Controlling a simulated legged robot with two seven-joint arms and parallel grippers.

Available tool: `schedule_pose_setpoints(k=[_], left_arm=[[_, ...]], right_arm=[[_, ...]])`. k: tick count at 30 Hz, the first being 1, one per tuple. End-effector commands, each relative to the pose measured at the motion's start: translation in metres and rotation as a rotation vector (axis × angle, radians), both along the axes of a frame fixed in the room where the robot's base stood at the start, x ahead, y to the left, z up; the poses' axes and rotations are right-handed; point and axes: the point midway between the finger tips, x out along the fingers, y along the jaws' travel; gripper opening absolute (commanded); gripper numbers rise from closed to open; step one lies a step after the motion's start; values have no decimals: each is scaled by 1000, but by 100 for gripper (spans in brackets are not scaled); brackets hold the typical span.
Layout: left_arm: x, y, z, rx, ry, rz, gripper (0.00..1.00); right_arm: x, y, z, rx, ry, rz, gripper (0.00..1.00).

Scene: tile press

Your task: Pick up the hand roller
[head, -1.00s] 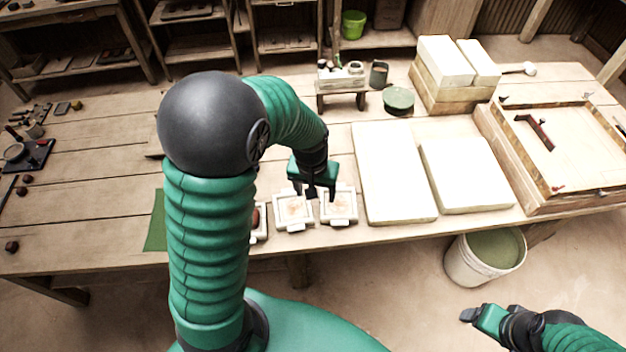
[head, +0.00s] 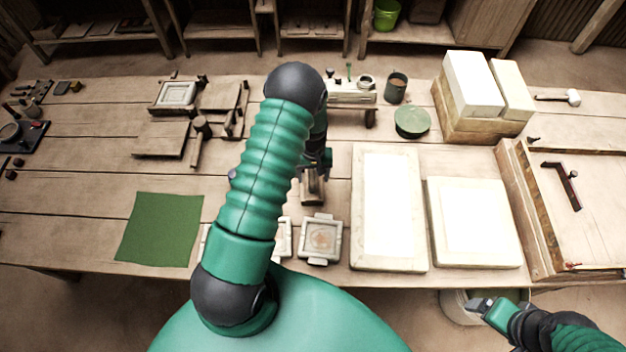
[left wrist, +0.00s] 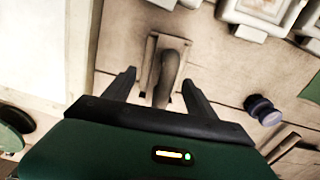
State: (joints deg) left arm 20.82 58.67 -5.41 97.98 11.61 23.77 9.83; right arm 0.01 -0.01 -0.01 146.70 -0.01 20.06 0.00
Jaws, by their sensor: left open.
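A small wooden tool with a rounded grey-brown top (left wrist: 168,75), which may be the hand roller, lies on the table. In the left wrist view it lies between the two fingers of my left gripper (left wrist: 158,88), which is open with a gap on each side. In the head view my left gripper (head: 318,172) is just above this tool (head: 313,192), partly covering it; the height gap is unclear. My right gripper (head: 480,305) is low at the right, beyond the table's front edge; its jaw opening is unclear.
White-framed tile moulds (head: 321,238) stand in front of the tool. Large pale slabs (head: 390,265) lie to the right. A dark blue knob-like object (left wrist: 262,110) is near the gripper. A green cloth (head: 160,228) and a mallet (head: 199,140) lie left.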

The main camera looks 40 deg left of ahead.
Motion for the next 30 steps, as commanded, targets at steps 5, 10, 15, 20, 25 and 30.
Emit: schedule_pose_setpoints(k=[5, 10, 15, 20, 25, 30], left_arm=[[0, 3, -28, -1, 2, 1, 65], [1, 3, -31, 1, 1, 0, 65], [1, 3, -30, 1, -1, 0, 51], [1, 2, -30, 1, 0, 0, 30], [1, 3, -30, 1, 1, 0, 8], [1, 3, -30, 0, 0, 0, 0]], right_arm=[[0, 0, 7, 0, 0, 0, 87], [0, 0, 7, 0, 0, 0, 87], [0, 0, 7, 0, 0, 0, 87], [0, 0, 7, 0, -1, 0, 87], [0, 0, 7, 0, 0, 0, 87], [0, 0, 7, 0, -1, 0, 87]])
